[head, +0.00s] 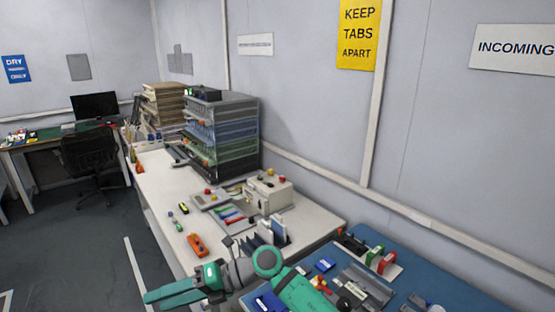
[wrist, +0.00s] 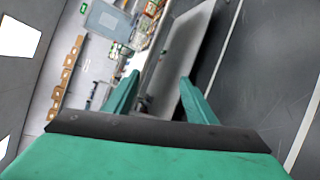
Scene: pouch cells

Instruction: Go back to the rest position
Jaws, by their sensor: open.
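My gripper (head: 178,291) is in the lower left of the head view, held out to the left past the front edge of the white bench. In the wrist view my gripper (wrist: 155,95) shows two green fingers spread apart with nothing between them. It is open and empty. My green arm reaches to it from the bottom middle of the head view. In the wrist view the room appears strongly tilted, with the bench and floor beyond the fingers.
The white bench (head: 165,188) carries an orange tool (head: 196,245), a beige device (head: 268,191) and stacked trays (head: 222,135). A blue mat (head: 430,290) with small parts lies at lower right. A black chair (head: 90,160) stands at the far left. The grey floor (head: 75,245) at left is clear.

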